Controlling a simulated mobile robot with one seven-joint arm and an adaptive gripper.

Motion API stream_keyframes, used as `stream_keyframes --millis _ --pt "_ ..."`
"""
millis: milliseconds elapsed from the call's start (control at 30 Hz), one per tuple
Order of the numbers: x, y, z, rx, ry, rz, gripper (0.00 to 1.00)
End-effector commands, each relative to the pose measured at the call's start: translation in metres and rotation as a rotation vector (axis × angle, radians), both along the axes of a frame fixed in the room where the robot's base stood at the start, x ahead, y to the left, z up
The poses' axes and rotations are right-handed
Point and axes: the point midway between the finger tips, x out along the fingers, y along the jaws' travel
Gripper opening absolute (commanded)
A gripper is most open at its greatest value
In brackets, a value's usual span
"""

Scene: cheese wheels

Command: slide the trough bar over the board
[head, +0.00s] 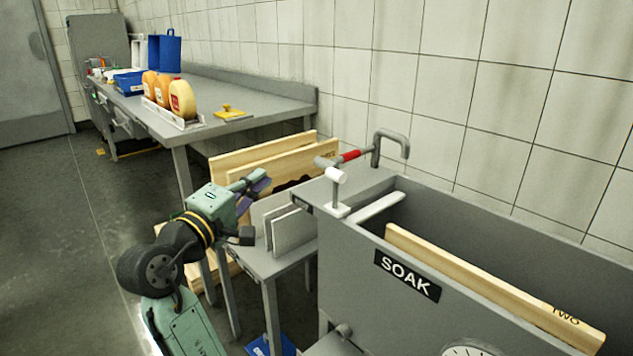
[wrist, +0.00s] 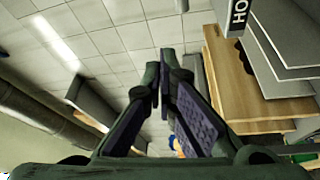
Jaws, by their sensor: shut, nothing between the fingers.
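A grey trough (head: 345,226) marked SOAK stands at the right of the head view. A wooden board (head: 470,290) marked TWO lies lengthwise inside it, its top edge above the front rim. A pale grey bar (head: 378,208) sits across the trough's left end, to the left of the board and apart from it; I take it for the trough bar. My gripper (head: 262,181) is left of the trough, in front of the wooden boards. In the wrist view its dark fingers (wrist: 160,72) meet at the tips with nothing between them. The bar is not visible there.
A tap (head: 390,140) with a red-sleeved pipe and a white handle (head: 336,182) rise at the trough's left end. Grey slabs (head: 284,228) stand on a low stand beside my gripper. Wooden boards (head: 262,152) lean behind. A table (head: 240,95) holds bottles (head: 182,98).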

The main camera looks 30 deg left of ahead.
Motion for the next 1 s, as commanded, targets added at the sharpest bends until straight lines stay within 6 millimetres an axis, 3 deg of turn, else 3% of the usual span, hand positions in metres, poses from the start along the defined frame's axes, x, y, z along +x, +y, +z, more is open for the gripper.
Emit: stream_keyframes --millis 100,233,667,867,1000 --pt "0.001 -0.019 -0.017 -0.112 0.075 -0.148 0.0" --pt "-0.001 -0.03 -0.026 -0.169 0.117 -0.225 0.0" --pt "0.002 -0.034 -0.028 -0.178 0.126 -0.24 0.0" --pt "0.027 -0.039 -0.027 -0.179 0.127 -0.243 0.0" --pt "0.057 -0.044 -0.026 -0.178 0.127 -0.244 0.0"
